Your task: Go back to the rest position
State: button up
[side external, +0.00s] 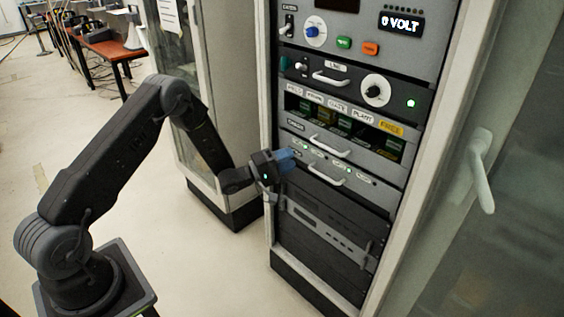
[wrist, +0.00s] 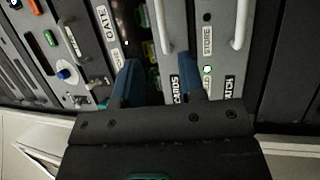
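My gripper (side external: 287,160) is at the left edge of the rack, in front of the lower grey panels. In the wrist view its two blue fingers (wrist: 158,62) are apart, with nothing visibly held between them. The grey drawer front marked CARDS (wrist: 173,85) shows between and behind the fingers, and its white handle (wrist: 162,28) lies beyond the tips. Contact with the panel cannot be told. The side view shows that handle (side external: 328,146) below a row of labelled slots, one marked FREE (side external: 390,128).
The rack's upper panel has a blue knob (side external: 312,31), green button (side external: 344,42), orange button (side external: 371,48) and 0 VOLT display (side external: 402,22). A lower handle (side external: 326,177) sits beneath the CARDS drawer. A glass door (side external: 500,220) stands right. Floor (side external: 190,265) is clear left of the rack.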

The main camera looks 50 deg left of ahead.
jog(key=shift+v, duration=0.8)
jog(key=shift+r, duration=0.1)
notch_tip(320, 180, up, 9)
jog(key=w+m+g+y, duration=0.2)
jog(key=m+y, duration=0.1)
jog(key=y, duration=0.1)
jog(key=s+d+r+m+g+y, duration=0.2)
jog(key=s+r+g+y, duration=0.15)
jog(key=s+r, duration=0.4)
jog(key=s+d+r+m+g, duration=0.1)
jog(key=s+d+m+g, duration=0.1)
jog(key=s, duration=0.7)
jog(key=s+d+r+m+g, duration=0.2)
jog(key=s+m+g, duration=0.1)
jog(key=s, duration=0.6)
jog(key=s+d+r+m+g, duration=0.1)
jog(key=s+d+m+g, duration=0.1)
jog(key=s, duration=0.8)
jog(key=shift+d+r+m, duration=0.2)
jog(key=shift+d+m, duration=0.1)
jog(key=shift+d, duration=0.15)
jog(key=shift+g, duration=0.25)
